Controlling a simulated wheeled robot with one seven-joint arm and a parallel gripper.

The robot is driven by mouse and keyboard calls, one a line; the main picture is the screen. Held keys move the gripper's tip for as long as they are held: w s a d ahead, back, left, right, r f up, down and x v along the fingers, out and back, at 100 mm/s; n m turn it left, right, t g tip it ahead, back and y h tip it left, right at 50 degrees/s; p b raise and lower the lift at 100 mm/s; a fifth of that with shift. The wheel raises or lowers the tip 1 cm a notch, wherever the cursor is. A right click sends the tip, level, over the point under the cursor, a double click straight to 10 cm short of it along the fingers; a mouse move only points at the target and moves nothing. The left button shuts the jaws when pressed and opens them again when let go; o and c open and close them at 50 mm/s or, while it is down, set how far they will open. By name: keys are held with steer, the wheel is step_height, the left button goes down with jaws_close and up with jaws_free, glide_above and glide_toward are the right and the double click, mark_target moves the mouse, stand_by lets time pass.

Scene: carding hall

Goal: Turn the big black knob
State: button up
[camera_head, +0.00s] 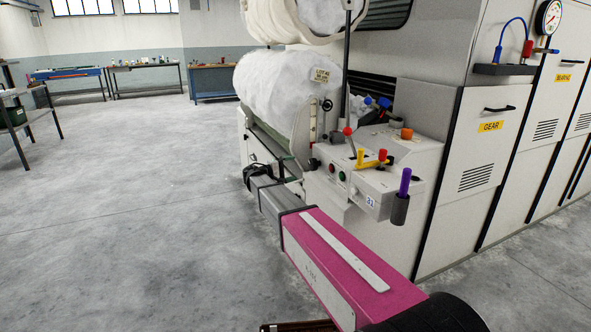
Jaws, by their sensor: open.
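The front of a white machine carries a control box (372,185) with coloured levers and buttons. A small round black handwheel-like part (327,104) stands on a post above its left end. A small dark knob (314,163) shows low at the box's left edge. I cannot tell for sure which of these is the big black knob. My gripper (293,169) is at the end of my pink and grey arm, just left of the box. It is small in view, open, with nothing seen between its fingers. Whether it touches anything cannot be told.
A red-topped lever (348,132), a yellow lever (362,158) and a purple-handled item in a dark holder (400,209) crowd the box. A large white fibre roll (270,85) is behind. Grey cabinets (485,150) stand right. The floor (130,220) at left is clear.

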mark_target(310, 164)
stand_by(0.5)
steer(key=w+d+m, duration=0.1)
steer(key=d+m, duration=0.2)
steer(key=w+d+m, duration=0.1)
steer(key=d+m, duration=0.2)
steer(key=w+d+m, duration=0.1)
steer(key=d+m, duration=0.2)
steer(key=d, duration=0.1)
steer(key=shift+w+r, duration=0.15)
stand_by(0.5)
steer(key=c, duration=0.9)
